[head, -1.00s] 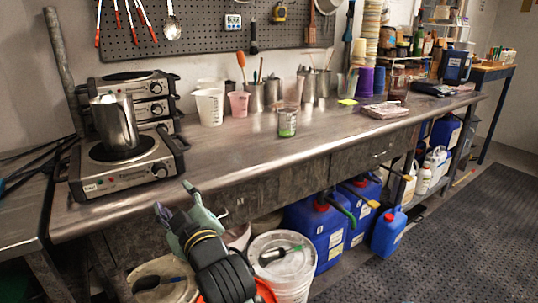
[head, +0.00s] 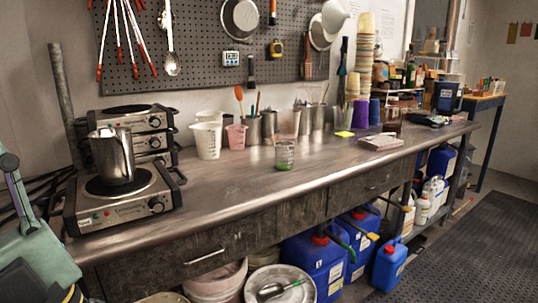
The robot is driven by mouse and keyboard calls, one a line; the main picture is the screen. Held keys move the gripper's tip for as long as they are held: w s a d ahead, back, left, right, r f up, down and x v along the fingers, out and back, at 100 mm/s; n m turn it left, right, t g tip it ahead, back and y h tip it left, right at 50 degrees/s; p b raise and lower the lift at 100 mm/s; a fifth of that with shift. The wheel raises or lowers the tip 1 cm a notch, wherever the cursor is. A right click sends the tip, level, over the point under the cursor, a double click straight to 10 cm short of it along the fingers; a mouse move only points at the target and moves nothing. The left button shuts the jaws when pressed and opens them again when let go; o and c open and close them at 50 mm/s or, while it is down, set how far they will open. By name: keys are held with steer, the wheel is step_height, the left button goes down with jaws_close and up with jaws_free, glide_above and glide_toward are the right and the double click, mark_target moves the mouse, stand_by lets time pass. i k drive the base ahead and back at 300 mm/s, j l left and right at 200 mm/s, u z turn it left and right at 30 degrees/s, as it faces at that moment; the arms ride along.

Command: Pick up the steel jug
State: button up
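The steel jug (head: 112,157) stands upright on the lower hot plate (head: 120,205) at the left end of the steel bench. Its rim is at the top and its outside is shiny. My gripper (head: 14,180) is at the left edge of the head view, left of the hot plate and apart from the jug. It is partly cut off by the frame. Only one dark finger with a pale lavender strip shows clearly above the pale green body, so its opening cannot be judged.
More hot plates (head: 128,117) are stacked behind the jug. White and pink plastic jugs (head: 208,140), several steel cups and a glass beaker with green liquid (head: 284,156) stand farther right. The bench front (head: 250,190) is clear. Blue canisters (head: 315,262) and buckets sit underneath.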

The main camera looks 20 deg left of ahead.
mark_target(112, 148)
steer(key=u, duration=1.25)
